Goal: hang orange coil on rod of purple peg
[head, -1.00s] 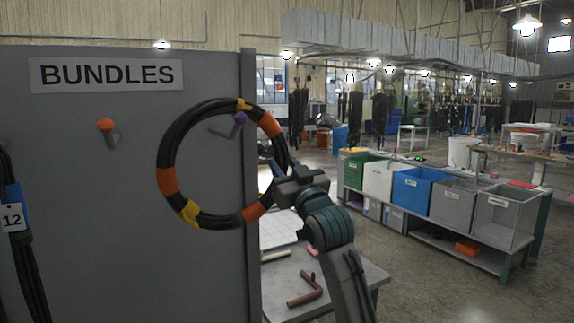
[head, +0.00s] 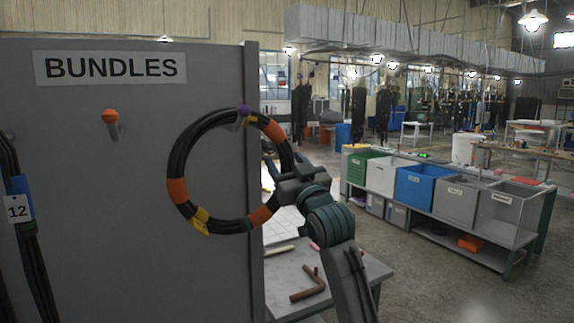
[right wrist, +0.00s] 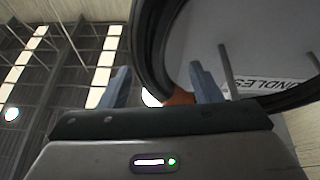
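The orange coil (head: 178,190), a black hose ring with orange and yellow bands, is upright against the grey panel. My right gripper (head: 284,178) is at the ring's right side. In the right wrist view its two fingers (right wrist: 162,88) stand well apart, with an orange band of the coil between or just beyond them and a gap beside the left finger. Whether a finger touches the coil is unclear. My left gripper is out of view.
The panel carries a BUNDLES sign (head: 110,67) and an orange peg (head: 109,116). A bundle tagged 12 (head: 18,208) hangs at the left edge. Below right is a grey table (head: 345,283) with a brown pipe piece (head: 308,288). Coloured bins (head: 420,185) stand farther right.

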